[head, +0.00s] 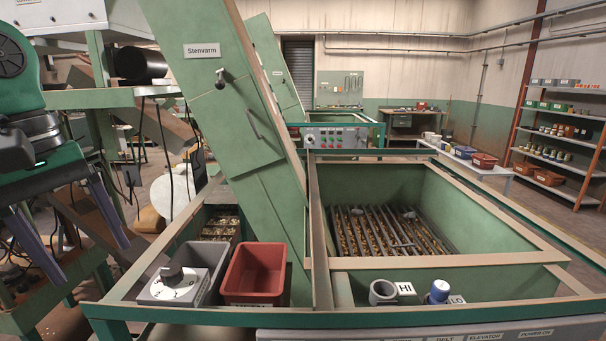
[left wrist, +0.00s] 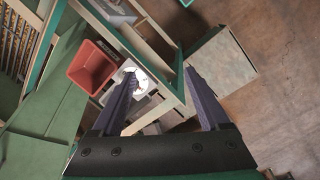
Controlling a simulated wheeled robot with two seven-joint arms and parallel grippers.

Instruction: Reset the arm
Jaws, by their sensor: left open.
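My left gripper (head: 72,240) is at the left side of the head view, with its two long dark fingers spread apart and nothing between them. In the left wrist view the same gripper (left wrist: 165,92) is open, its fingers reaching over the frame corner with the dial. It is left of the green hopper (head: 562,256) and touches nothing that I can see. My right gripper is in neither view.
A red bin (head: 254,272) and a grey bin (head: 207,258) sit at the hopper's front left, beside a dial box (head: 172,286). A tall green chute (head: 225,120) rises behind the bins.

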